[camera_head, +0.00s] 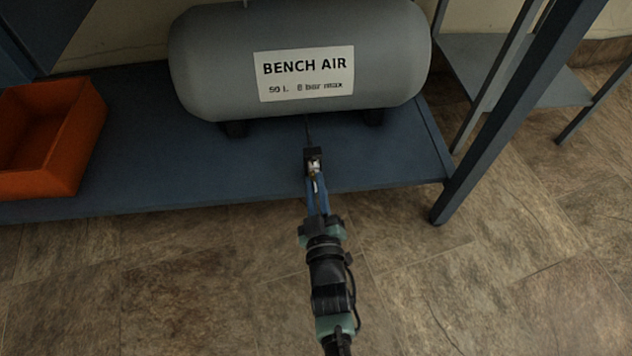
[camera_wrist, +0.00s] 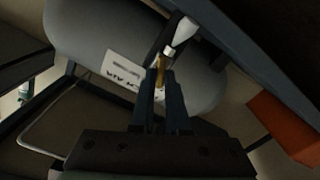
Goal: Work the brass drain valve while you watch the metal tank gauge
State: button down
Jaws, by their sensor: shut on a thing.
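The grey tank (camera_head: 300,60), labelled BENCH AIR, lies on its side on a blue shelf. My gripper (camera_head: 315,182) reaches in from the front, below the tank's middle. In the wrist view my gripper (camera_wrist: 163,78) is shut on the brass drain valve (camera_wrist: 161,66), with the brass between its fingertips. A pale, shiny piece (camera_wrist: 181,34) and a dark block lie just beyond the fingertips. In the head view the valve is small and partly covered by the fingers, so its lever position is unclear. No gauge face shows in either view.
An orange bin (camera_head: 50,140) sits on the blue shelf (camera_head: 180,170) at the left. A dark blue post (camera_head: 500,120) stands at the right, with a grey shelf behind it. The tiled floor in front is clear.

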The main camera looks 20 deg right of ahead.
jog(key=c, duration=0.9)
grip_release()
jog(key=p+v, duration=0.7)
jog(key=v, duration=0.6)
